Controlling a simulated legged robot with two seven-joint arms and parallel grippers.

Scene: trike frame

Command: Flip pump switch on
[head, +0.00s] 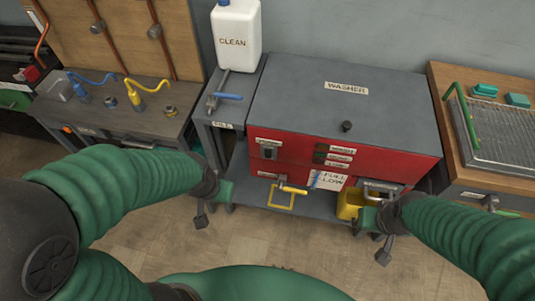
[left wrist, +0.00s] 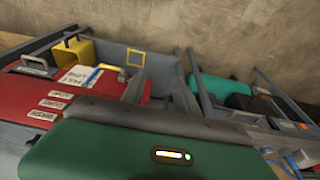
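The washer (head: 345,100) is a grey-topped cabinet with a red front panel. A small dark switch (head: 268,150) sits at the panel's upper left under a white label too small to read; I take it for the pump switch, and its position is unclear. My left gripper (head: 208,207) hangs low and left of the panel, apart from it, with nothing visible in it. My right gripper (head: 379,240) is in front of the panel's lower right, near a yellow container (head: 349,204). Finger openings are unclear. The left wrist view shows the red panel (left wrist: 50,95) inverted.
A yellow-handled valve (head: 292,189) and a FULL/LOW label (head: 329,180) are on the lower panel. A white CLEAN jug (head: 236,35) stands above a blue-handled valve (head: 229,96) at the left. A tray (head: 505,130) is at the right. Floor is open in front.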

